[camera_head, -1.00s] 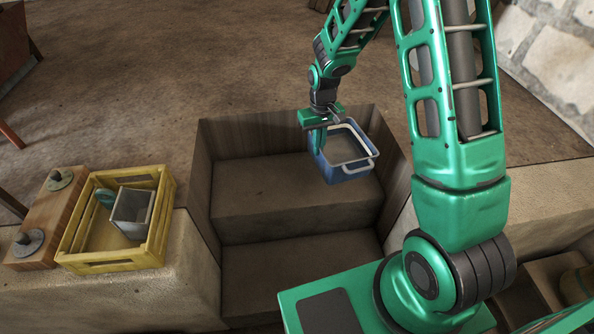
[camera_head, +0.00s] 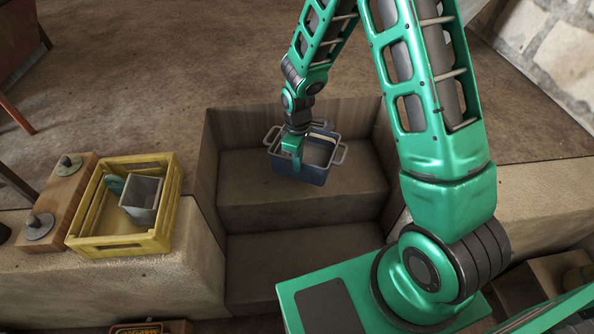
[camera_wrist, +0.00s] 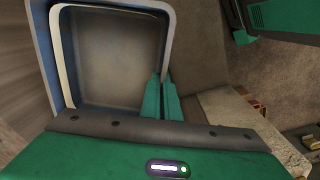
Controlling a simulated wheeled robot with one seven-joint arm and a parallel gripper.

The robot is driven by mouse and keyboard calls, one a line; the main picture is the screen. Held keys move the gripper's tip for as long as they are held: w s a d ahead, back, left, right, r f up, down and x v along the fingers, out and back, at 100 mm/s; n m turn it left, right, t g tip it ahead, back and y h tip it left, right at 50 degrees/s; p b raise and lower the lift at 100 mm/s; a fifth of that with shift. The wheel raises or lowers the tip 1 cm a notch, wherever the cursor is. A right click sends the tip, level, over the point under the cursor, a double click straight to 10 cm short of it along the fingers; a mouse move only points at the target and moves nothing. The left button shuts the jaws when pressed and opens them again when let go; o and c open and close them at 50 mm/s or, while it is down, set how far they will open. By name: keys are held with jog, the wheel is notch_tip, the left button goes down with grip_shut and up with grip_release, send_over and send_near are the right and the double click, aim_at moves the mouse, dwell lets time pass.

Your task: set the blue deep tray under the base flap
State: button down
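The blue deep tray (camera_head: 316,176) has a pale inside and light handles at its ends. It is in the upper part of the wood-sided recess, over the higher step; I cannot tell whether it touches that step. My gripper (camera_head: 291,163) comes down from above at the tray's near left side. In the wrist view, my gripper's two green fingers (camera_wrist: 162,98) are close together, with the wall of the tray (camera_wrist: 115,55) between them. The tray looks empty. I cannot make out the base flap for sure in either view.
The recess has wooden side walls (camera_head: 208,165), a higher step (camera_head: 300,205) and a lower step (camera_head: 300,262). At left, a yellow crate (camera_head: 120,244) holds a grey bin (camera_head: 140,197), beside a wooden block with metal knobs (camera_head: 62,205). Brown floor behind is open.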

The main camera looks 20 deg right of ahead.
aim_at(307, 152)
jog(key=s+a+f+n, duration=0.2)
jog(key=s+a+n, duration=0.1)
jog(key=a+n, duration=0.2)
jog(key=shift+n, duration=0.3)
jog(key=w+d+f, duration=0.2)
jog(key=d, duration=0.1)
jog(key=w+d+f, duration=0.2)
jog(key=d, duration=0.1)
jog(key=w+d+f, duration=0.3)
jog(key=shift+d, duration=0.15)
jog(key=shift+w+d+f, duration=0.1)
jog(key=shift+f, duration=1.9)
jog(key=c, duration=2)
grip_release()
jog(key=shift+f, duration=0.1)
jog(key=r, duration=1.2)
jog(key=shift+s+r, duration=0.15)
jog(key=shift+s, duration=0.1)
